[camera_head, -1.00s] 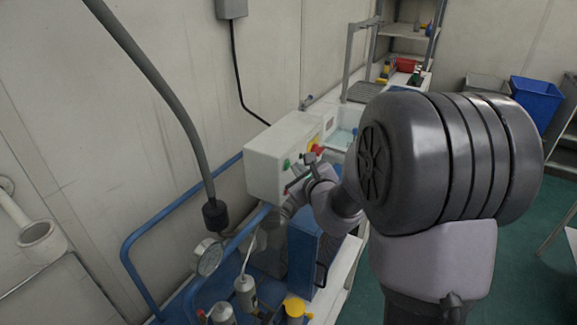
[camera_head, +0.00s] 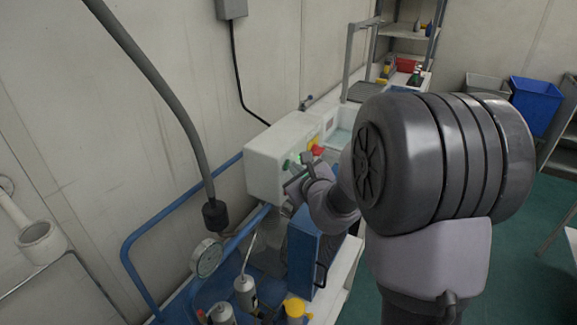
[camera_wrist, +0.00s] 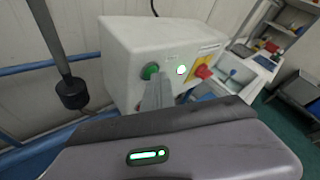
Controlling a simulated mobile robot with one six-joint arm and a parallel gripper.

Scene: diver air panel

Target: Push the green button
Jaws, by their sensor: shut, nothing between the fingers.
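The green button (camera_wrist: 150,71) is round, in a dark ring, on the front of a white control box (camera_wrist: 120,45). It also shows in the head view (camera_head: 287,165) on the same box (camera_head: 262,152). My gripper (camera_wrist: 160,80) is shut and empty. In the wrist view its grey fingertips lie just below and right of the button and overlap its lower edge. In the head view my gripper (camera_head: 294,170) is close to the box front by the button. I cannot tell whether it touches the button.
Right of the button are a bright, pale round light (camera_wrist: 182,70) and a red knob on a yellow plate (camera_wrist: 203,72). A dark hanging plug (camera_head: 216,214) is left of the box. Below stand a blue case (camera_head: 303,252) and a pressure gauge (camera_head: 207,257).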

